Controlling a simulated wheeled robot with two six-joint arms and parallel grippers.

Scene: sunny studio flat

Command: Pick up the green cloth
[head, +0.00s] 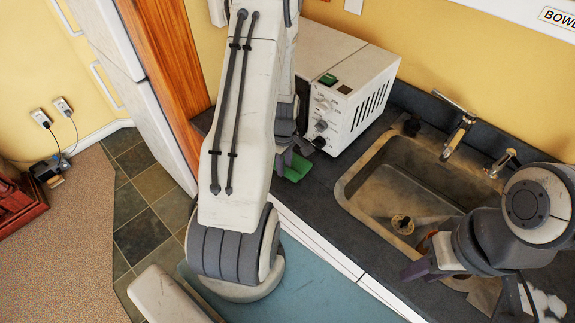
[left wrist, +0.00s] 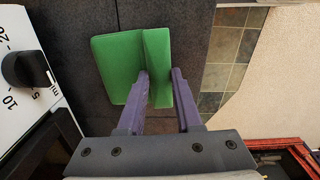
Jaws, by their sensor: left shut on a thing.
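The green cloth (left wrist: 117,62) shows in the left wrist view as a flat, folded piece over the dark counter, with a fold between my fingers. My left gripper (left wrist: 161,85) is shut on it with its purple fingers. In the head view the cloth (head: 297,168) shows just beside the microwave's front, mostly hidden behind my left arm and gripper (head: 284,153). My right gripper (head: 417,269) is over the counter's front edge, near the sink; whether its fingers are open or shut is unclear.
A white microwave (head: 338,85) with knobs stands right beside my left gripper. A metal sink (head: 385,185) with a tap (head: 457,122) lies to the right, under my right arm. A tall white cabinet (head: 150,112) with an orange side panel (head: 172,55) stands left.

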